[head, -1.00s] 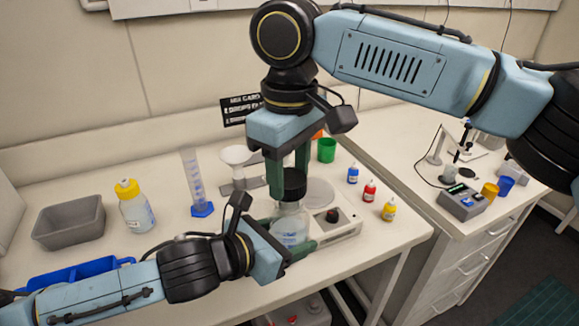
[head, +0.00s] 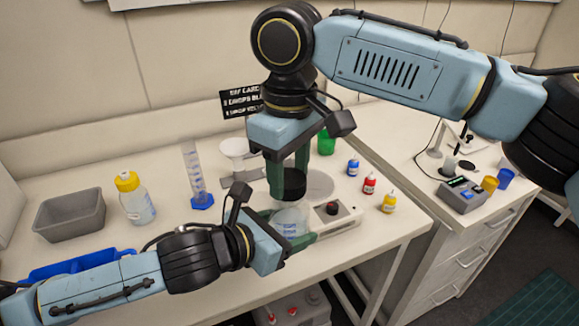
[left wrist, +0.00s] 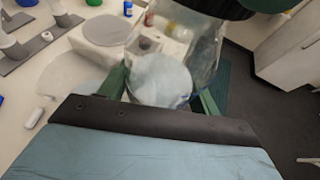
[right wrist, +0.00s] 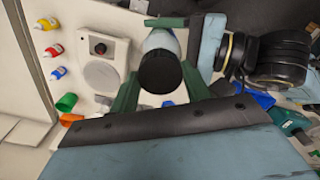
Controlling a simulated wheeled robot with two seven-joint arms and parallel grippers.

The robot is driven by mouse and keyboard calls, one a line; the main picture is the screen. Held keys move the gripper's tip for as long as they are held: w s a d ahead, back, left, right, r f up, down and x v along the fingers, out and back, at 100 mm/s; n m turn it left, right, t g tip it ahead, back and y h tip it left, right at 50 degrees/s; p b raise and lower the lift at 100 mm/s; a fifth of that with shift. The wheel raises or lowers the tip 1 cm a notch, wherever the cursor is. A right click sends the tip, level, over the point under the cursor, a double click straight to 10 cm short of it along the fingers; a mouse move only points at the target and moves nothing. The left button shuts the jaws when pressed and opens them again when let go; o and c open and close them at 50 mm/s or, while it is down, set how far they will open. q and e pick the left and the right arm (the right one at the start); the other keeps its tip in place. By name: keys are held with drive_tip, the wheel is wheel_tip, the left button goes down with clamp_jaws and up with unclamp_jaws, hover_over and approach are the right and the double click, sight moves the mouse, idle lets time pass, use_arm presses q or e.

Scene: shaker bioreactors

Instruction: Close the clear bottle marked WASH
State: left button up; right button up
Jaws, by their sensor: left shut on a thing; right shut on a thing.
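The clear bottle (head: 290,221) is upright between the fingers of my left gripper (head: 291,240), above the bench's front part. It shows blue print, too small to read. My left gripper is shut on its body, also seen in the left wrist view around the clear bottle (left wrist: 165,75). My right gripper (head: 288,178) points down and is shut on the black cap (head: 293,184), right over the bottle's mouth. The cap (right wrist: 160,72) hides the mouth in the right wrist view. I cannot tell whether it is seated or threaded.
A device with a round plate and black knob (head: 332,208) stands just behind the bottle. Red (head: 369,182), blue and yellow dropper bottles stand right of it. A yellow-capped bottle (head: 135,198), grey bin (head: 70,214), blue tray (head: 75,268) and measuring cylinder (head: 195,175) stand left.

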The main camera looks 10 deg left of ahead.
drive_tip(key=shift+f, duration=0.35)
use_arm(q)
clamp_jaws()
use_arm(e)
drive_tip(key=m, duration=0.5)
drive_tip(key=shift+m, duration=0.3)
drive_tip(key=m, duration=1.2)
drive_tip(key=shift+a+m, duration=0.1)
drive_tip(key=shift+m, duration=0.3)
drive_tip(key=m, duration=0.7)
drive_tip(key=shift+m, duration=0.3)
drive_tip(key=m, duration=0.4)
